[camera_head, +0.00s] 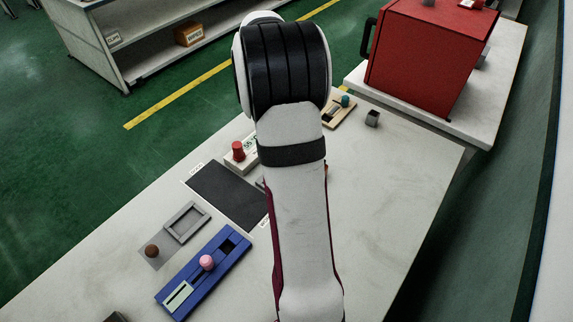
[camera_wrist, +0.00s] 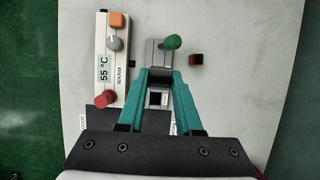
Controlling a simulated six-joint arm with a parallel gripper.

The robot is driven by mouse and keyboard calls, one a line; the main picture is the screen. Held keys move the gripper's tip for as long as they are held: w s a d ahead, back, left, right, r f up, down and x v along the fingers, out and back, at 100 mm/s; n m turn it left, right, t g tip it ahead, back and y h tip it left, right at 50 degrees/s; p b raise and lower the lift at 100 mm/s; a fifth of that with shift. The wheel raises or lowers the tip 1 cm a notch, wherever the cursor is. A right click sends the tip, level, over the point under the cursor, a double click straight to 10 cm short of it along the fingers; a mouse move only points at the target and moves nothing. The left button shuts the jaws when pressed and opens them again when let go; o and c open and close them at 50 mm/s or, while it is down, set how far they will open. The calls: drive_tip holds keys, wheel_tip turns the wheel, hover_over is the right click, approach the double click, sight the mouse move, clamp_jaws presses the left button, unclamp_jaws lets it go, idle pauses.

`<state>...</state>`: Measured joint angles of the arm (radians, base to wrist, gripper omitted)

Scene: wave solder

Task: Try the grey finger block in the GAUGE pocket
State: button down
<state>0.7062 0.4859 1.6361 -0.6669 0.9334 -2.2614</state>
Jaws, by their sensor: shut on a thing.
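In the wrist view my gripper (camera_wrist: 160,76) has its two teal fingers closed in on a small dark grey block (camera_wrist: 160,74), which looks like the finger block. It is held at the fingertips, just below a grey fixture with a green knob (camera_wrist: 173,42). I cannot tell whether the block touches the fixture. A pale square with a dark middle (camera_wrist: 158,98) shows between the fingers. No GAUGE label is readable.
A small dark block (camera_head: 372,118) stands right of the fixture. A white 55 °C unit (camera_wrist: 108,60) with several knobs stands left, beside a dark mat (camera_head: 225,192). A blue fixture (camera_head: 205,270) and grey tray (camera_head: 183,222) lie front left. The bench's right side is clear.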

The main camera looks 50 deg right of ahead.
drive_tip(key=shift+f, duration=7.7)
drive_tip(key=shift+f, duration=0.25)
drive_tip(key=shift+r, duration=0.1)
drive_tip(key=a+r+m+g+y, duration=0.1)
drive_tip(key=a+r+m, duration=0.5)
drive_tip(key=a, duration=0.6)
drive_tip(key=w+a+r+m+g+y, duration=0.1)
drive_tip(key=a+r+m+g+y, duration=0.1)
drive_tip(key=a+r+m, duration=0.4)
drive_tip(key=w+a+r+m+g+y, duration=0.1)
drive_tip(key=a+r+m, duration=0.5)
drive_tip(key=a+r, duration=0.8)
drive_tip(key=a, duration=0.4)
drive_tip(key=shift+w+r+g+y, duration=0.15)
drive_tip(key=shift+w+g+y, duration=0.05)
drive_tip(key=shift+g+y, duration=0.1)
